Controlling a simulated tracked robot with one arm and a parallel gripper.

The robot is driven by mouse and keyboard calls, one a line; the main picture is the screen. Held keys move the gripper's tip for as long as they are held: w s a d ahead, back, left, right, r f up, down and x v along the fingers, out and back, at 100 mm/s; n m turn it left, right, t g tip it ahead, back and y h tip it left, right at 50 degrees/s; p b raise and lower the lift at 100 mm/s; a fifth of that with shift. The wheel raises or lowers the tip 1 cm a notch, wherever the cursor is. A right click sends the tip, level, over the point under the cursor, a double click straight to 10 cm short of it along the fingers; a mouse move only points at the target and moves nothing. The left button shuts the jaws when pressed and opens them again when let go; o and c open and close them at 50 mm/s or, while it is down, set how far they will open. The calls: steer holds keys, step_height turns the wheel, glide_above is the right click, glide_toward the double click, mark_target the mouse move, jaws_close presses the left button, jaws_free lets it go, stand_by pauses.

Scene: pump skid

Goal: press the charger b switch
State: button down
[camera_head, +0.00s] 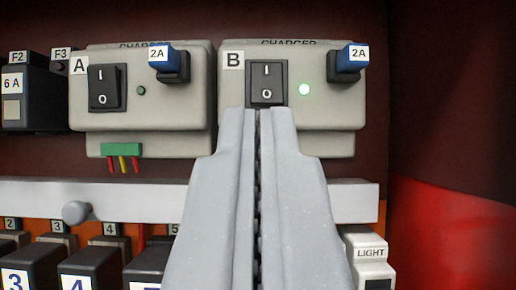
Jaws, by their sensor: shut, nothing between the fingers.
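The charger B box (318,112) is a light grey box on the dark red back panel, marked with a white B label. Its black rocker switch (267,78) has I at the top and O at the bottom. The fingers hide the lower left part of the box.
Charger A (165,106) stands to the left, with its own rocker switch (105,88) and an unlit indicator. Blue 2A plugs (347,60) stick out from both chargers. A white rail (135,199) runs below. Numbered black blocks (95,270) and a LIGHT switch (370,262) sit lower down.

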mark_target(258, 89)
steer(key=shift+w+a+r+p, duration=0.1)
steer(key=shift+w+r+p, duration=0.3)
steer(key=shift+w, duration=0.85)
steer(key=shift+w+r+p, duration=0.25)
steer(key=shift+w+r, duration=0.1)
steer(key=shift+w, duration=0.95)
steer(key=shift+w+a+r+p, duration=0.1)
steer(key=shift+w+r+p, duration=0.3)
steer(key=shift+w, duration=0.85)
steer(key=shift+d, duration=0.1)
